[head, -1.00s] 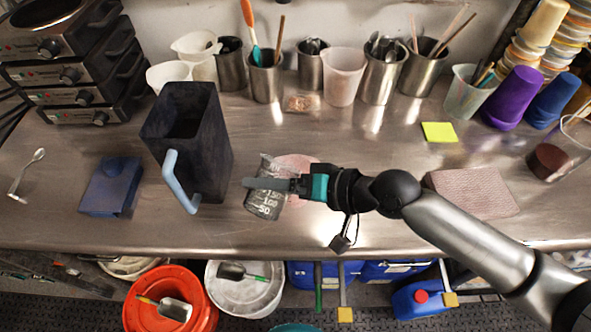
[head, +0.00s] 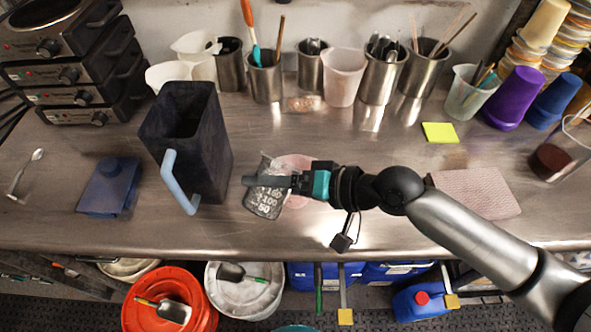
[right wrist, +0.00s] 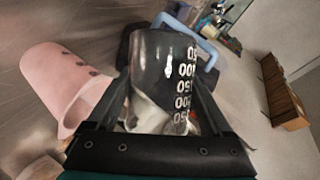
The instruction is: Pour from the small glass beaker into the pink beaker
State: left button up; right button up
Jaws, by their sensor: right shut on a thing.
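The small glass beaker (head: 266,203), clear with white volume marks, is held by my right gripper (head: 266,182) a little in front of the pink beaker (head: 299,162). My right gripper is shut on its side, and the glass beaker leans slightly. In the right wrist view the glass beaker (right wrist: 160,60) sits between the two fingers (right wrist: 163,98). The pink beaker (right wrist: 62,82) shows there to the left, apart from it in the picture. In the head view the gripper and glass beaker hide much of the pink beaker. My left gripper is not in view.
A tall dark pitcher (head: 205,150) with a light blue handle stands close left of the glass beaker. A blue folded item (head: 108,188) lies further left. Metal cups (head: 383,78) and a white beaker (head: 344,78) line the back. A brownish cloth (head: 475,193) lies right.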

jog(key=shift+r+m+b, duration=0.3)
jog(key=shift+m+b, duration=0.1)
jog(key=shift+b, duration=0.1)
dwell(1.2)
jog(key=shift+w+f+g+y+b, duration=0.15)
jog(key=shift+g+y+b, duration=0.2)
jog(key=shift+b, duration=0.3)
dwell(0.7)
